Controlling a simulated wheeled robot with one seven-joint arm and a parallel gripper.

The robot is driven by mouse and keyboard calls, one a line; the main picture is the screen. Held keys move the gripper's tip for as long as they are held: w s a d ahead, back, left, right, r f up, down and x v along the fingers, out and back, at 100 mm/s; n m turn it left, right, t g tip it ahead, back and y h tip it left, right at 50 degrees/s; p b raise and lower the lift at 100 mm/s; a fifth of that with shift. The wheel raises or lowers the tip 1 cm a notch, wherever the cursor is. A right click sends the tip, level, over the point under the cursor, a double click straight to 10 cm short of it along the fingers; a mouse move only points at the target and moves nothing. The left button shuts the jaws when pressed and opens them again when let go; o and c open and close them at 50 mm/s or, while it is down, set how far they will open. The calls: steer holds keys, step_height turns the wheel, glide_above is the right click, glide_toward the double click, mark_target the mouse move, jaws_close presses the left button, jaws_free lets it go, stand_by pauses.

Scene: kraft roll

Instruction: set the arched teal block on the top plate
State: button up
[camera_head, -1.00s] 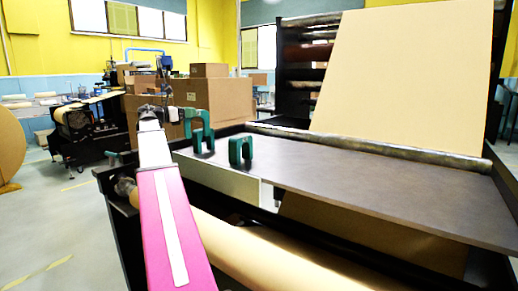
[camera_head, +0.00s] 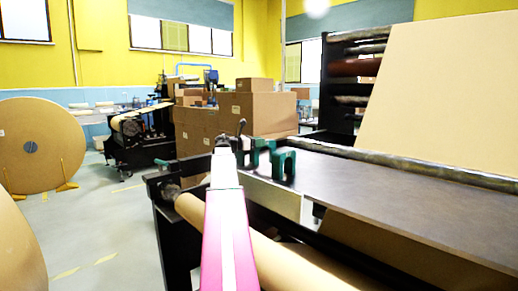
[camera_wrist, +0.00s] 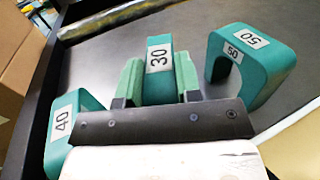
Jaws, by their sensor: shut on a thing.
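My gripper (camera_wrist: 158,72) is shut on a teal block marked 30 (camera_wrist: 159,58), with a green finger on each side of it. The held block shows mainly its labelled top; I cannot tell whether it touches the dark grey plate (camera_wrist: 205,28) below. The plate also shows in the head view (camera_head: 400,200). An arched teal block marked 50 (camera_wrist: 270,70) stands right of my gripper, and one marked 40 (camera_wrist: 62,130) is at the left, partly cut off. In the head view, teal blocks (camera_head: 286,156) cluster at the plate's left end, partly overlapping, beyond my arm.
A metal roller (camera_head: 400,165) runs along the plate's back edge, below a tall kraft sheet (camera_head: 450,90). A kraft roll (camera_head: 290,255) lies below the front edge. Cardboard boxes (camera_head: 255,112) are stacked behind. The plate's middle and right are clear.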

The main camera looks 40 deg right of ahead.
steer(key=shift+f, duration=1.25)
steer(key=shift+f, duration=0.1)
steer(key=o, duration=1)
steer(key=v, duration=1.2)
steer(key=shift+a, duration=0.15)
